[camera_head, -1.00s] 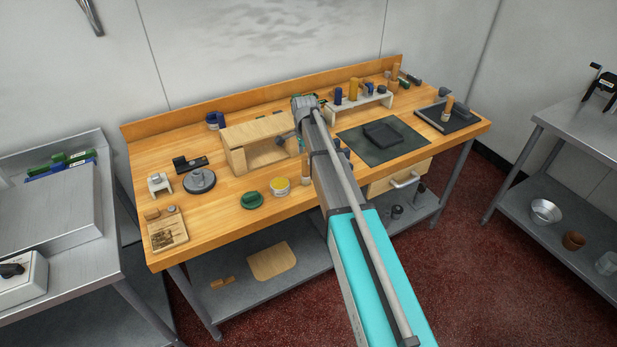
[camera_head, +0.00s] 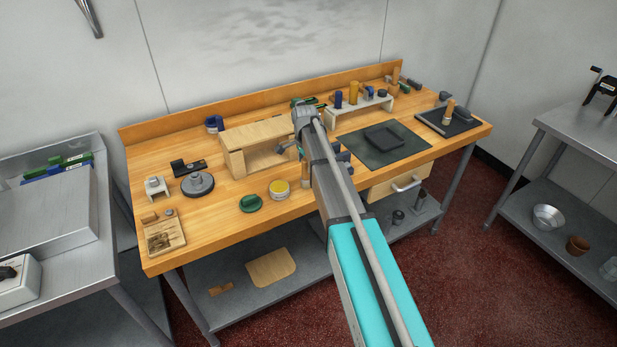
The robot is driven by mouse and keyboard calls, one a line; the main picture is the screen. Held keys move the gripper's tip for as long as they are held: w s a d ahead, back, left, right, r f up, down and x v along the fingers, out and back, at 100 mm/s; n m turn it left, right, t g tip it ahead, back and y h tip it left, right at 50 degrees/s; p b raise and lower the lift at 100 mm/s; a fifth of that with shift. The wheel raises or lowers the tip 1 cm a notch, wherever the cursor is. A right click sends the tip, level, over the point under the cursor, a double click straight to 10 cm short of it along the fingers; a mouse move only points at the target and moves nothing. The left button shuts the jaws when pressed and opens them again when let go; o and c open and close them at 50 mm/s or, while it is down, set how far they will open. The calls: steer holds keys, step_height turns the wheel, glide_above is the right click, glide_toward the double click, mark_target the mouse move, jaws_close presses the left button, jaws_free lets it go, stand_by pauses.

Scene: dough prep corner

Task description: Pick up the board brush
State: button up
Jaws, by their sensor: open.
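I cannot tell for sure which thing is the board brush. A wooden-handled tool (camera_head: 449,112) stands upright on the dark tray (camera_head: 434,122) at the right end of the wooden bench. A small light wooden piece (camera_head: 305,175) stands close beside my arm, mostly hidden by it. My gripper (camera_head: 289,149) is over the middle of the bench, in front of the opening of the wooden box, partly hidden by my arm. It is open, and I see nothing held in it. Its fingertips are too small to make out clearly.
The wooden box (camera_head: 236,163) stands left of my arm. A green lid (camera_head: 250,203) and a yellow-topped tin (camera_head: 279,190) lie near the front edge. A dark mat (camera_head: 357,154) and a small rack (camera_head: 334,118) holding several tools are to the right.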

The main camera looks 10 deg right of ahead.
jaws_close()
steer(key=shift+r, duration=0.1)
stand_by(0.4)
step_height(320, 180, up, 3)
steer(key=p, duration=0.2)
steer(key=shift+f+p, duration=0.2)
steer(key=shift+p, duration=0.2)
steer(key=s+d+r+p, duration=0.7)
steer(key=s+r+p, duration=0.3)
steer(key=s, duration=0.1)
steer(key=shift+s+d, duration=0.3)
steer(key=shift+s, duration=0.1)
steer(key=shift+r, duration=0.1)
